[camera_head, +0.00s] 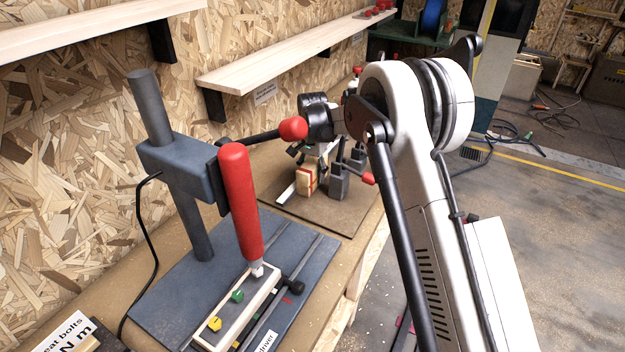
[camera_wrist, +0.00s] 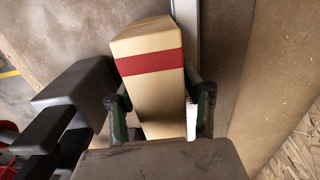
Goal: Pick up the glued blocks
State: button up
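The glued blocks (camera_wrist: 150,85) are a pale wooden block with a red band across it. In the wrist view they stand between the two fingers of my gripper (camera_wrist: 157,100). A narrow gap shows between the block and the right finger; the left finger is very close to the block, and I cannot tell whether it touches. In the head view the glued blocks (camera_head: 306,183) stand on a brown board on the bench, with my gripper (camera_head: 318,158) just above and behind them. My arm and the clamp hide part of the fingers there.
A dark grey clamp (camera_head: 339,182) with red-tipped parts stands close right of the blocks, and also shows in the wrist view (camera_wrist: 70,100). A pale strip (camera_wrist: 188,40) lies beside the blocks. A press with a red driver (camera_head: 240,200) stands in the foreground. A shelf (camera_head: 290,58) runs above.

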jog(key=c, duration=0.8)
jog(key=shift+r, duration=0.15)
